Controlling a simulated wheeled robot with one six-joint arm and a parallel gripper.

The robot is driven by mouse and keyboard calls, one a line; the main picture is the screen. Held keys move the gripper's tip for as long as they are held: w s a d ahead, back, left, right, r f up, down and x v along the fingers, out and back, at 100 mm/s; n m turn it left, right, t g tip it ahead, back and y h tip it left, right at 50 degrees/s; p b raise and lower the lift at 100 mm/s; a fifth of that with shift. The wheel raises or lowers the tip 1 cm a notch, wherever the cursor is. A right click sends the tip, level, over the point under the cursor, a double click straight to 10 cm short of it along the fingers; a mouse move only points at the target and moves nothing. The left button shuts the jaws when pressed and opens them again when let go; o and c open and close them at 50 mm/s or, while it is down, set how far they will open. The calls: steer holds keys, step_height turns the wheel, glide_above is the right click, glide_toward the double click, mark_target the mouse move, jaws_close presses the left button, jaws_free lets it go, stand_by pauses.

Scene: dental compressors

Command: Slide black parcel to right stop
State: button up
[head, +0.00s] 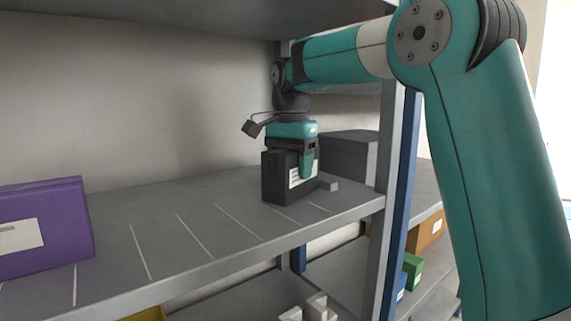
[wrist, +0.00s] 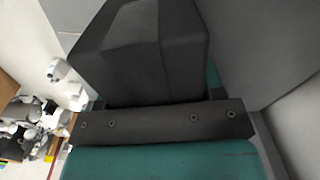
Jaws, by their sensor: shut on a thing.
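The black parcel (head: 275,180) stands upright on the grey shelf (head: 180,215), toward its right end. It has a white label on the side facing right. My gripper (head: 300,160) reaches down over it and is shut on it, with one teal finger across the label side. The far finger is hidden in the head view. In the wrist view the parcel (wrist: 130,60) fills the space in front of the gripper's dark plate. A small grey block (head: 329,184), seemingly the right stop, sits close to the parcel's right side; whether they touch I cannot tell.
A purple box (head: 45,228) with a white label stands at the shelf's left. Thin white lines cross the shelf between it and the parcel, with free room there. A dark grey box (head: 347,157) stands behind right. A grey and blue post (head: 392,170) rises at the right.

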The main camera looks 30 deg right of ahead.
steer(key=shift+s+d, duration=0.15)
steer(key=shift+d, duration=0.05)
steer(key=o, duration=1.2)
steer(key=shift+d, duration=0.1)
steer(key=shift+r, duration=0.1)
steer(key=shift+r, duration=0.4)
step_height(320, 180, up, 7)
steer(key=p, duration=0.3)
steer(key=shift+f+p, duration=0.2)
steer(key=shift+p, duration=0.1)
steer(key=shift+s, duration=0.1)
